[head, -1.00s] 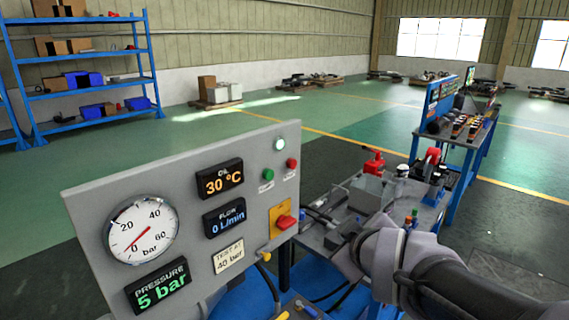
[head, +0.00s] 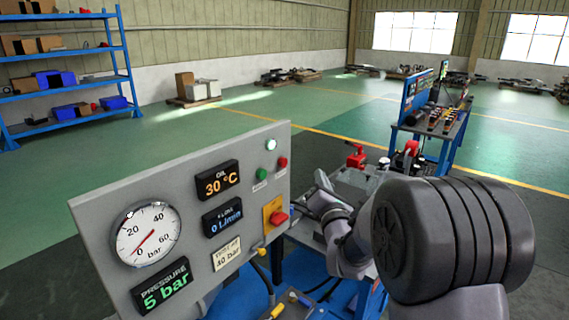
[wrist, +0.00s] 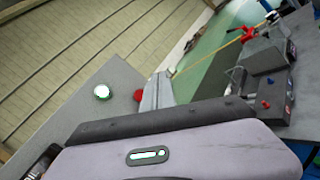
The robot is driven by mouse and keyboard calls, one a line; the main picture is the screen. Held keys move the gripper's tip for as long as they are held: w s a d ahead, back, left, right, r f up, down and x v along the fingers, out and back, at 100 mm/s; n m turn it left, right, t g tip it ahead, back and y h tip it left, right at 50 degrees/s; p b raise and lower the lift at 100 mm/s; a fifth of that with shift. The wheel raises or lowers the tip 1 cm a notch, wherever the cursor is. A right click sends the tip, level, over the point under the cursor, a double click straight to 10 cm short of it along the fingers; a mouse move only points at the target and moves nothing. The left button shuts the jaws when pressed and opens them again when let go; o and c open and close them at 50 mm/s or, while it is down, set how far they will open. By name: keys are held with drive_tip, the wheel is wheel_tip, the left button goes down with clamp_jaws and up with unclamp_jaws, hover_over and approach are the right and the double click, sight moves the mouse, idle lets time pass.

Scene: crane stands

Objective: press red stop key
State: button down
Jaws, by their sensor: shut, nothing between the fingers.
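The red key also shows in the wrist view (wrist: 138,96), just left of my shut fingers (wrist: 160,88), which hide part of the panel. In the head view my gripper (head: 320,190) is just right of the panel's right edge, lower than the red key. The fingers hold nothing. I cannot tell how deep the gap to the key is.
A lit whitish-green lamp (head: 270,144) is above the keys. A red knob (head: 279,218) on a yellow plate is lower on the panel. The gauge (head: 146,235) and pressure display (head: 161,289) read about 5 bar. A bench (head: 350,180) with red-topped parts stands behind my arm.

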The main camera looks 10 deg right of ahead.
sight(283, 162)
drive_tip(key=w+a+p, duration=0.2)
drive_tip(key=w+a, duration=0.4)
idle(2.1)
drive_tip(key=shift+w+a+b, duration=0.3)
drive_tip(key=shift+w+a, duration=0.35)
idle(1.0)
drive_tip(key=shift+s+d+b, duration=0.1)
drive_tip(key=shift+b, duration=0.2)
drive_tip(key=shift+s+d+b, duration=0.45)
drive_tip(key=shift+s+d, duration=0.1)
